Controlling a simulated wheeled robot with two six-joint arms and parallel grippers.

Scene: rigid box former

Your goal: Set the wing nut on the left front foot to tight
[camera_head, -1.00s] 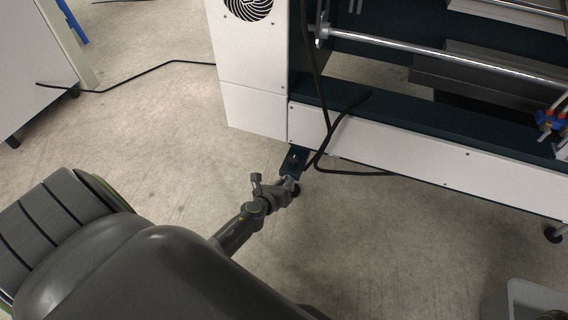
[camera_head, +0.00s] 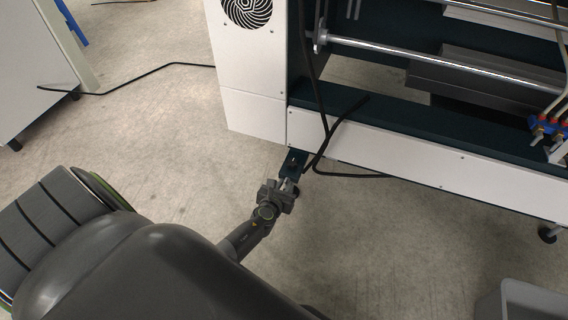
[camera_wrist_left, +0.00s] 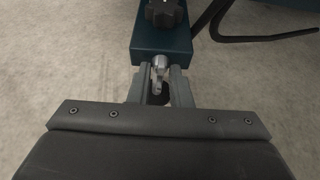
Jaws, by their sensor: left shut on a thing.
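The left front foot shows as a dark teal bracket (camera_head: 293,160) sticking out from the machine's lower corner. In the left wrist view the bracket (camera_wrist_left: 160,42) carries a black star-shaped knob (camera_wrist_left: 163,12) on top. The wing nut (camera_wrist_left: 158,72) is a small silvery metal piece at the bracket's near end. My left gripper (camera_wrist_left: 158,88) is shut on it, with one finger on each side. In the head view my left gripper (camera_head: 288,186) is at the bracket's outer end and mostly hides the wing nut. My right gripper is not in view.
Black cables (camera_head: 325,150) hang over the machine's lower rail and lie close beside the foot. The white machine panel (camera_head: 252,112) stands just behind. A grey bin (camera_head: 525,302) is at the lower right. The floor left of the foot is mostly clear.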

